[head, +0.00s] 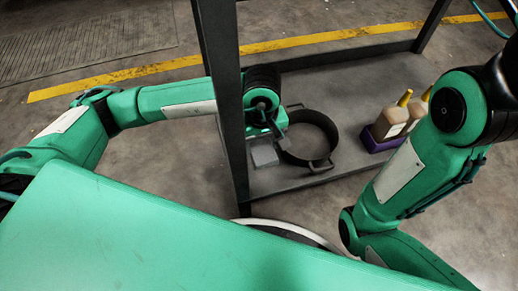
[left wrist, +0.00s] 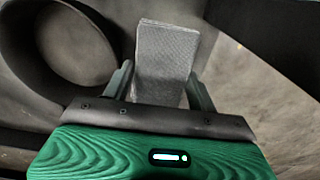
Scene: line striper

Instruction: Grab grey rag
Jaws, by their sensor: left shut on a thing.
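The grey rag (left wrist: 166,52) is a folded, textured grey piece between the two fingers of my left gripper (left wrist: 160,85) in the left wrist view. The fingers are shut on it from both sides. In the head view the rag (head: 264,154) shows just below my left gripper (head: 268,130), over the lower shelf and beside a dark round pot. I cannot tell whether the rag still touches the shelf. My right arm comes in at the right of the head view, but its gripper is not visible.
The dark pot (head: 331,136) with side handles stands right of the rag on the lower shelf (head: 345,85). A purple tray (head: 372,143) with bottles (head: 389,122) stands further right. A dark upright post (head: 222,75) rises just left of my left gripper.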

